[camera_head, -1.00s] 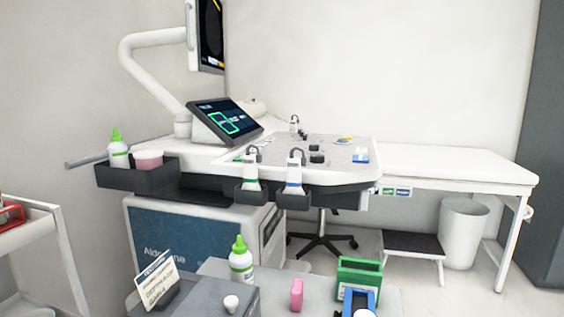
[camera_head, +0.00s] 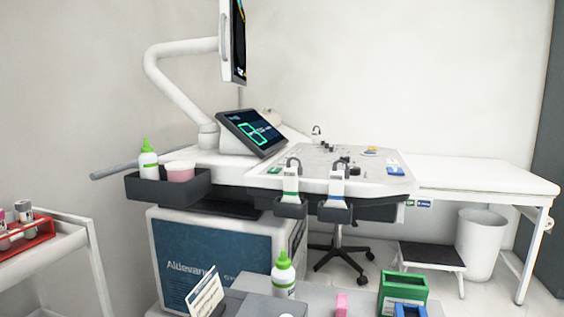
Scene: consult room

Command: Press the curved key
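The ultrasound console (camera_head: 300,170) stands ahead, with a light control panel (camera_head: 350,163) carrying small dark knobs and a few coloured keys. A blue key (camera_head: 396,171) sits at the panel's right front corner, with a yellow one (camera_head: 372,149) behind it. A green key (camera_head: 275,170) is at the panel's left front. The keys are too small for me to tell which one is curved. A tilted touch screen (camera_head: 252,132) with a green outline stands left of the panel. Neither of my grippers is in view.
Two probes (camera_head: 291,186) (camera_head: 337,187) hang in holders at the console's front edge. A grey near table holds a green-capped bottle (camera_head: 284,275), a card (camera_head: 205,293) and a green box (camera_head: 403,290). A trolley (camera_head: 62,258) stands left, an exam couch (camera_head: 480,177) right.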

